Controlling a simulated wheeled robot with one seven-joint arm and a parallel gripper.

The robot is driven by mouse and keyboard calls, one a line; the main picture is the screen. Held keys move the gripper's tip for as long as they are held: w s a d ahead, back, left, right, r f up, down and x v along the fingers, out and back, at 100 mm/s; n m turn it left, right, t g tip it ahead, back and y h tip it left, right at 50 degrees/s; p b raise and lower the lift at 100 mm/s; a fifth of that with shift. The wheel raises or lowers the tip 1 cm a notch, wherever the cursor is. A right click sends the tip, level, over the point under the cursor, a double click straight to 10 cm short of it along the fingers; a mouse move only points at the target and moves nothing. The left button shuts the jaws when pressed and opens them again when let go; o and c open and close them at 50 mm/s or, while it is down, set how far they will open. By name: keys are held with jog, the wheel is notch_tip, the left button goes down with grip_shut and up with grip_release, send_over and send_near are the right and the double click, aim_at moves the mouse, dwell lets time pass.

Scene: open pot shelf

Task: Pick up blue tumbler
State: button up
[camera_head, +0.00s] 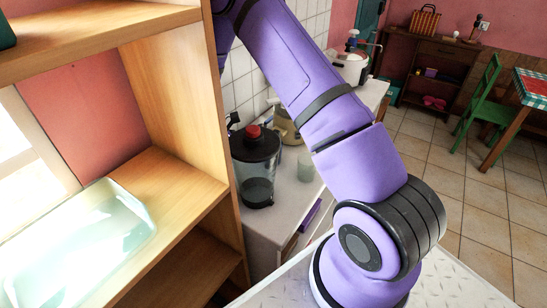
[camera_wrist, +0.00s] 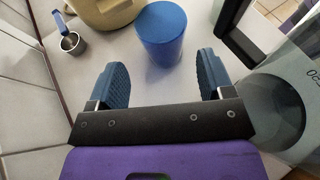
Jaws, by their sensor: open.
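The blue tumbler (camera_wrist: 161,38) stands on the light counter in the wrist view, just beyond my fingertips and about centred between them. My gripper (camera_wrist: 160,76) is open, with its two blue ribbed fingers apart and nothing between them. The tumbler lies ahead of the fingers, with a strip of counter showing between. In the head view I cannot make out the blue tumbler, and my gripper does not show there.
A dark blender (camera_head: 256,168) with a red knob stands on the counter beside the wooden shelf (camera_head: 180,85). In the wrist view, a clear jug (camera_wrist: 275,110) is close at right, a metal cup (camera_wrist: 72,43) and yellowish pot (camera_wrist: 103,14) at upper left. Tiled wall (camera_wrist: 25,85) borders the left.

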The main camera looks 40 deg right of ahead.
jog(key=shift+x, duration=3.55)
jog(key=shift+s+f, duration=0.1)
jog(key=shift+f, duration=0.05)
jog(key=c, duration=0.8)
jog(key=shift+o, duration=0.2)
